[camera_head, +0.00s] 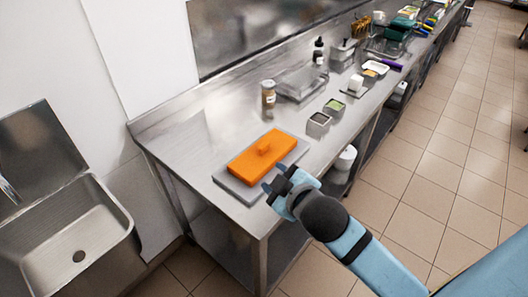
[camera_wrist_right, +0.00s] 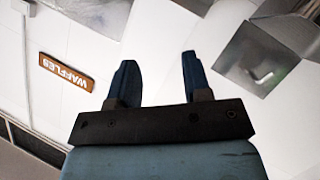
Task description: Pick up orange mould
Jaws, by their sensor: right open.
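The orange mould (camera_head: 263,158) is a flat orange block with a raised knob on top. It lies on a grey tray (camera_head: 238,188) at the near left end of the steel counter. My right gripper (camera_head: 274,183) is at the tray's front right edge, close beside the mould. Its fingers are apart with nothing between them. In the right wrist view the gripper (camera_wrist_right: 158,80) shows two dark blue fingers spread open, with walls behind and no mould in sight. My left gripper is in neither view.
A jar (camera_head: 268,97) stands behind the mould, and small square containers (camera_head: 318,124) sit to its right. A sink (camera_head: 78,240) is at the left. More utensils crowd the counter's far end. The tiled floor (camera_head: 430,150) at the right is clear. A "WAFFLES" sign (camera_wrist_right: 66,72) shows in the wrist view.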

